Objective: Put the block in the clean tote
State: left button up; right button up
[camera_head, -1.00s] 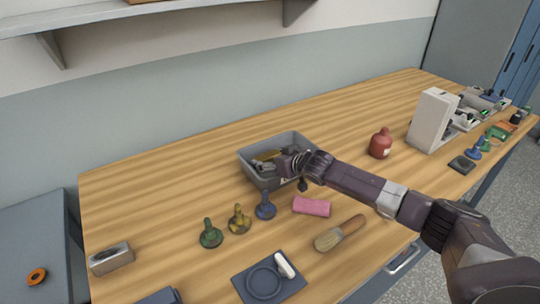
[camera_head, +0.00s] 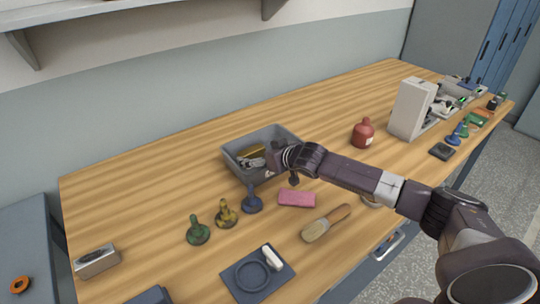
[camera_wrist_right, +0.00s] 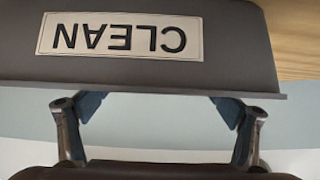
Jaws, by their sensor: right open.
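The clean tote (camera_head: 236,172) is a grey open box on the bench. Its wall shows upside down in the right wrist view (camera_wrist_right: 240,60), with a CLEAN label. Inside lie a tan piece (camera_head: 252,153) and a grey metallic piece (camera_head: 250,163); I cannot tell whether either is the block. A pink block-shaped piece (camera_head: 296,198) lies on the bench in front of the tote. My right gripper (camera_head: 277,158) is at the tote's right side and hides part of it. In the wrist view its fingers (camera_wrist_right: 160,108) are apart with nothing between them. My left gripper is out of view.
Blue (camera_head: 252,200), yellow (camera_head: 226,214) and green (camera_head: 198,231) knobbed pieces stand in front of the tote. A red bottle (camera_head: 363,133) stands right. The bench behind is clear.

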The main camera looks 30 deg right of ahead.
jog(key=b+v, duration=0.1)
jog(key=v, duration=0.8)
